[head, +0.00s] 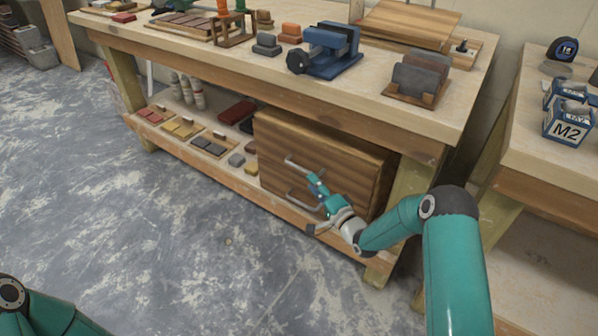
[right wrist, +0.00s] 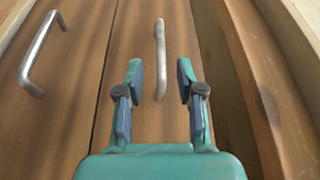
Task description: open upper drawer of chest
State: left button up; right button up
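The wooden chest (head: 355,165) stands on the bench's lower shelf, with two grey bar handles on its front. The upper drawer's handle (head: 295,162) and the lower handle (head: 297,199) both show in the head view. My right gripper (head: 314,203) is in front of the chest. In the right wrist view it is open and empty (right wrist: 160,85). My left gripper is out of view.
The workbench top (head: 240,65) overhangs the chest, and its leg (head: 405,200) stands right of it. Sample boards and small blocks (head: 205,145) lie left of the chest on the shelf (head: 225,170). The grey floor (head: 150,230) in front is clear.

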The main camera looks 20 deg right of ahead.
aim_at(300, 169)
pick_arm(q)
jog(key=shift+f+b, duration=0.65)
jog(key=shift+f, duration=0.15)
pick_arm(e)
jog(key=x, duration=0.8)
jog(key=shift+s, duration=0.1)
grip_shut()
